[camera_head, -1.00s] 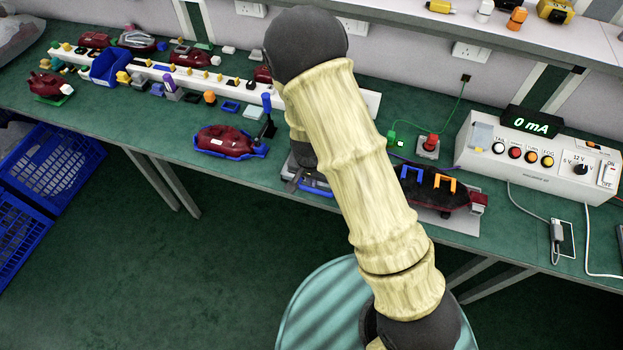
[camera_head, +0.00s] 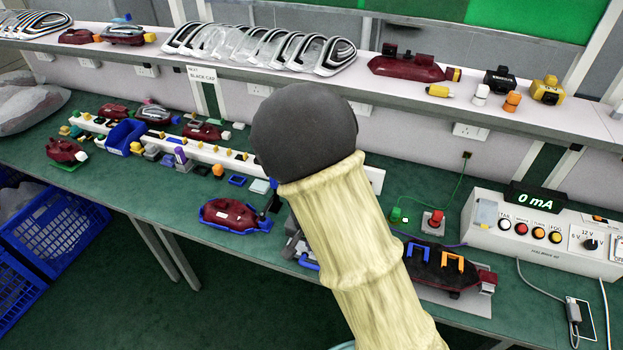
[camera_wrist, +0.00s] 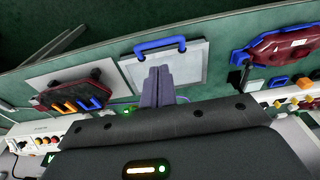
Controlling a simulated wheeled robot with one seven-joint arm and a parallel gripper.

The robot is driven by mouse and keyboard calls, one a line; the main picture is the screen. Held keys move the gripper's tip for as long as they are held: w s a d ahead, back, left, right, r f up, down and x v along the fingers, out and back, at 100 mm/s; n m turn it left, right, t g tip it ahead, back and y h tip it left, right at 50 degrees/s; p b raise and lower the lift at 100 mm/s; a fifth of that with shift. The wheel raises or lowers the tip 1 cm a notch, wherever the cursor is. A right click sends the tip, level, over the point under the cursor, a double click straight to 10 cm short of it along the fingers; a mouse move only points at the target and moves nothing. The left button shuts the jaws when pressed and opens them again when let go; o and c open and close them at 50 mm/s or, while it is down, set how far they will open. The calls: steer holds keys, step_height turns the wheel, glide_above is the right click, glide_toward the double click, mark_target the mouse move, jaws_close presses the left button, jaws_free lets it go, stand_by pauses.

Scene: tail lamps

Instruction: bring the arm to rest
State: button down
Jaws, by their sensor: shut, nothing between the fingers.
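My arm crosses the middle of the head view, with its dark rounded joint over the bench and its pale sleeve running down to the bottom edge. My gripper (camera_wrist: 158,84) shows in the wrist view. Its two grey-purple fingers are together with nothing between them. They point toward a pale plate with a blue handle (camera_wrist: 160,45) on the green bench (camera_head: 125,185). I cannot tell whether they touch it. In the head view the arm hides most of this area.
A dark red lamp in a blue holder (camera_head: 235,216) lies left of the arm. A shelf (camera_head: 400,85) with lamp parts runs behind. Blue crates (camera_head: 60,230) stand on the floor at left.

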steer(key=s+d+r+n, duration=0.2)
steer(key=s+d+r, duration=0.3)
steer(key=d+r, duration=0.1)
steer(key=s+d+r+n+t, duration=0.1)
steer(key=s+d+r+n, duration=0.1)
steer(key=s+d+r, duration=0.2)
steer(key=d+r, duration=0.2)
steer(key=d, duration=0.2)
steer(key=shift+s+d+r, duration=0.2)
steer(key=shift+s+d, duration=0.2)
stand_by(0.5)
